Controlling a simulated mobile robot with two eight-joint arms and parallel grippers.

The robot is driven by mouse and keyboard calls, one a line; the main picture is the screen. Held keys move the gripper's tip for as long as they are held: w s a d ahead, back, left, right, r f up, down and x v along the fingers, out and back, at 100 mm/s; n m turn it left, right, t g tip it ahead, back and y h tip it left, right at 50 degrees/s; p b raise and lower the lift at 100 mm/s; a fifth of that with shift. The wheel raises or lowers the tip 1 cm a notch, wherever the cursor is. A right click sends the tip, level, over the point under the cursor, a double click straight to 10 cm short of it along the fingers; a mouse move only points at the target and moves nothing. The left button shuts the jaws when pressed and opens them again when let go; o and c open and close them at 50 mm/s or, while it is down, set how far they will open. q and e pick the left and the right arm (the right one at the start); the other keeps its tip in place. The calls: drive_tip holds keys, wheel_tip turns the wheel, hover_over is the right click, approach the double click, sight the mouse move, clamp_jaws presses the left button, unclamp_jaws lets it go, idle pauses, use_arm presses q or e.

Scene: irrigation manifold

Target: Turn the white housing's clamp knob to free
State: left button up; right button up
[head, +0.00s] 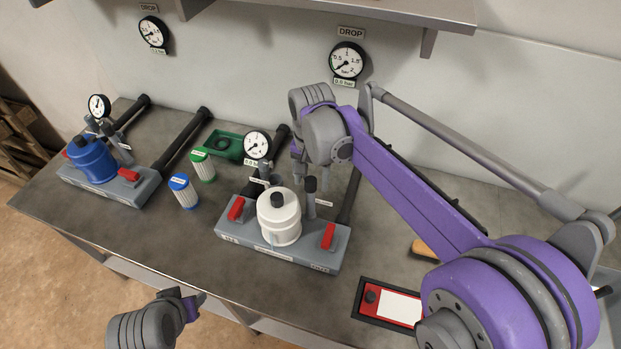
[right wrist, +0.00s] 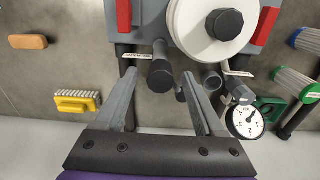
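The white housing (head: 280,229) stands upright on a grey manifold block (head: 240,235) at the middle of the bench, with a dark cap (head: 278,200) on top. A black knob (head: 310,184) on a grey post stands just behind and to its right. In the right wrist view this knob (right wrist: 162,75) lies between the fingertips, and the white housing (right wrist: 190,20) is beyond it. My right gripper (head: 311,172) is open and empty above the knob; contact cannot be told. My left gripper (head: 192,302) is off the bench's front edge; its fingers are hard to make out.
Red handles (head: 328,237) flank the white housing, and a gauge (head: 257,145) stands behind it. A blue housing (head: 92,160) is at left. Blue-topped (head: 185,192) and green-topped (head: 202,166) cartridges stand between. A red-and-white panel (head: 390,304) lies front right. A shelf (head: 390,8) overhangs the back.

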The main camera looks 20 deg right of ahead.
sight(311, 180)
drive_tip(key=shift+s, duration=0.1)
drive_tip(key=shift+r, duration=0.25)
wheel_tip(311, 180, up, 10)
drive_tip(key=shift+r+p, duration=0.15)
drive_tip(key=shift+p, duration=0.2)
idle(0.4)
drive_tip(key=s+d+f+n+t, duration=0.2)
drive_tip(key=s+f+n, duration=0.1)
drive_tip(key=s+f, duration=0.4)
drive_tip(key=s+d+f+n+t, duration=0.2)
drive_tip(key=s+f+n+t, duration=0.1)
drive_tip(key=s+f, duration=0.5)
drive_tip(key=s+n, duration=0.1)
drive_tip(key=s, duration=0.2)
drive_tip(key=shift+s+f+t, duration=0.25)
drive_tip(key=shift+s+t, duration=0.05)
drive_tip(key=shift+s, duration=0.1)
